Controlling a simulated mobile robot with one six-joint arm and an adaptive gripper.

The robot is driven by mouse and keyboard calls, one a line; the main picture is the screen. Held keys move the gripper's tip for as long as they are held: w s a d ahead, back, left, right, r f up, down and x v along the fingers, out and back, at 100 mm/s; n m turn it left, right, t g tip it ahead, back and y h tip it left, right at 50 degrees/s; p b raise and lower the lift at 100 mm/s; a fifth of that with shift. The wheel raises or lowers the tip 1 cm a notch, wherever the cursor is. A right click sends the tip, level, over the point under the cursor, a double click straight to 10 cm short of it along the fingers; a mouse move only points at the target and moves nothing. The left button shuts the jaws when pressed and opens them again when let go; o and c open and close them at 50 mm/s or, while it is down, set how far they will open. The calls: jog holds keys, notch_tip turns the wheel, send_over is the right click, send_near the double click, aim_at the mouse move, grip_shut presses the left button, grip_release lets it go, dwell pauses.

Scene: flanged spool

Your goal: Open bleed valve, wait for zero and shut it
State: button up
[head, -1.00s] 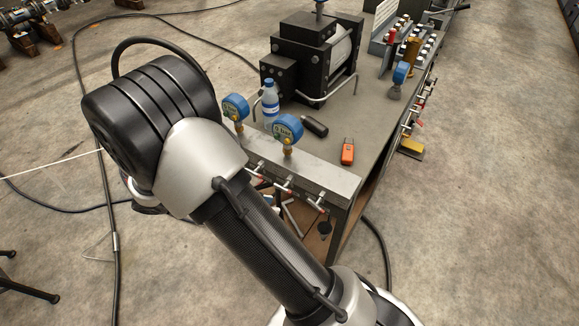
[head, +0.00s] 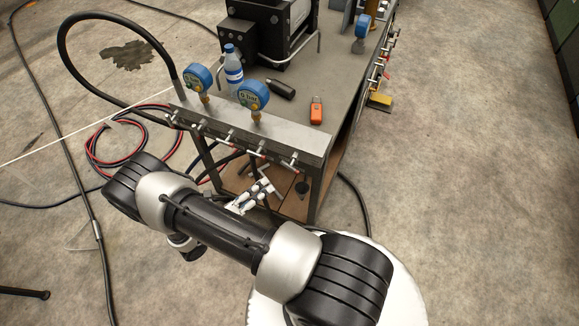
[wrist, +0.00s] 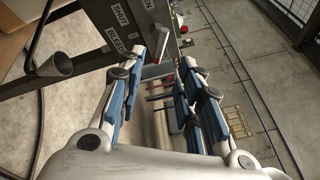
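A grey manifold block (head: 300,140) runs along the table's near end with a row of small red-tipped valve levers (head: 262,151). Two blue gauges stand on it, the left gauge (head: 198,77) and the right gauge (head: 252,95); their needles are too small to read. In the wrist view a plate with the words BLEED and SHUT (wrist: 116,38) is at the top, with a red-tipped lever (wrist: 160,45) beside it, just beyond the fingertips. My gripper (head: 252,195) is below the lever row, in front of the table end. In the wrist view its blue-padded fingers (wrist: 163,62) are apart with nothing between them.
On the table stand a water bottle (head: 233,66), a dark cylinder (head: 280,88), an orange device (head: 316,111) and a black machine (head: 254,32). A black hose (head: 62,45) arches from the manifold's left end. Red and black hoses (head: 97,150) lie on the floor. Floor at right is clear.

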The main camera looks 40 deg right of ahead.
aim_at(290, 165)
jog(key=d, duration=1.2)
jog(key=shift+b, duration=0.35)
jog(key=shift+c, duration=0.2)
grip_shut()
